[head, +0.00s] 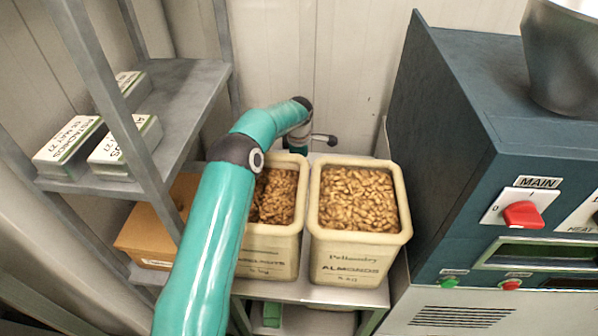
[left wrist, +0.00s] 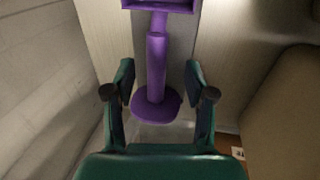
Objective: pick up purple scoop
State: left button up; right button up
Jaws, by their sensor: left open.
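The purple scoop (left wrist: 157,68) shows in the left wrist view, with its handle running up and down the middle and a round purple disc at its lower end. Part of its box-shaped purple head is cut off by the top edge. My left gripper (left wrist: 157,92) is open, with one finger on each side of the handle and visible gaps to both. In the head view my left arm reaches over the bins toward the back wall. There its gripper is mostly hidden behind the arm, and the scoop cannot be made out. My right gripper is in neither view.
A shelf (head: 192,92) with labelled boxes is at left. A dark blue machine (head: 455,130) stands close at right.

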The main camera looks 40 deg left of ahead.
pick_arm(q)
jog(key=f, duration=0.3)
jog(key=w+f, duration=0.1)
jog(key=f, duration=0.1)
jog(key=shift+a, duration=0.4)
grip_shut()
